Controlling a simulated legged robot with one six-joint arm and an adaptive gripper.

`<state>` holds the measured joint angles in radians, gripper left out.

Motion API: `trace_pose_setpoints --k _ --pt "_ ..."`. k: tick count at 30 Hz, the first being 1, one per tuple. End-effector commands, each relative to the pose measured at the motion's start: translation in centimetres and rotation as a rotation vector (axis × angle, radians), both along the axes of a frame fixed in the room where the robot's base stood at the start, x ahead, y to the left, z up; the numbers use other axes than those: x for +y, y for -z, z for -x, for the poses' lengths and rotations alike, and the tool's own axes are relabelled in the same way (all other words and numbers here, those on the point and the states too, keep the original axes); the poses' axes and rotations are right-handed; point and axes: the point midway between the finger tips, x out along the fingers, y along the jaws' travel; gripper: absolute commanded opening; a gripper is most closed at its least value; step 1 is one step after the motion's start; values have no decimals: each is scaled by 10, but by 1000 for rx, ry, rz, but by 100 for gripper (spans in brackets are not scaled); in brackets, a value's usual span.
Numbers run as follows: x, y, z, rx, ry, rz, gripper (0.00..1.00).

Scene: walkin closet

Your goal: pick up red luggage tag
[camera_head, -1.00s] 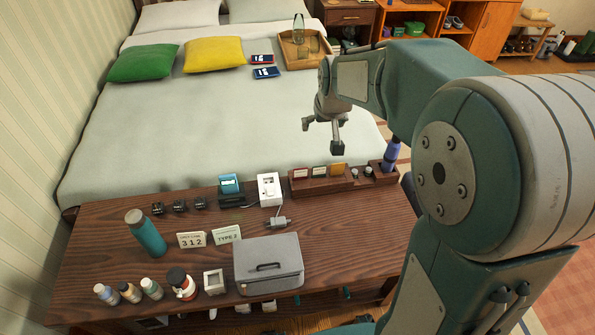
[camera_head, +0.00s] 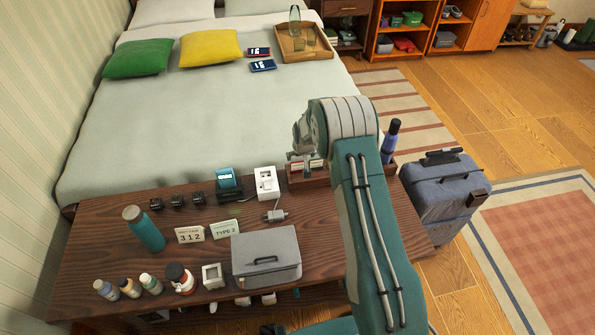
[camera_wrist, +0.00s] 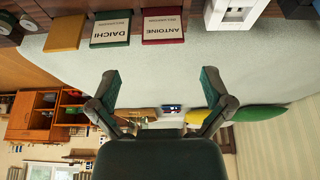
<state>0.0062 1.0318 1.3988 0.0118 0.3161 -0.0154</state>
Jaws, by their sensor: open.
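The red luggage tag (camera_wrist: 163,27) reads "ANTOINE" in the wrist view and stands beside a green tag (camera_wrist: 110,30) reading "DAICHI" and a yellow tag (camera_wrist: 65,33). In the head view, the tags' dark wooden holder (camera_head: 293,184) sits at the table's back right edge, partly hidden by my arm. My gripper (camera_wrist: 160,75) is open and empty, with its two fingers spread wide. The red tag appears beyond the fingertips, roughly in line with the gap between them, and nothing touches it.
A white device (camera_head: 266,183) stands just left of the holder, and a blue bottle (camera_head: 390,140) at its right end. A grey box (camera_head: 267,273) lies in front on the table (camera_head: 110,240). The bed (camera_head: 220,125) is behind; a suitcase (camera_head: 450,205) stands right.

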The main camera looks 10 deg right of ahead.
Motion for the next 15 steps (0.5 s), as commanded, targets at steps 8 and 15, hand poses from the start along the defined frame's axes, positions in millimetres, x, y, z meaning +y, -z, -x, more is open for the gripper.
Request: trace_pose_setpoints --k 8,15 --pt "2 38 -15 3 -1 2 100" --pt "2 53 -21 2 -1 2 100"
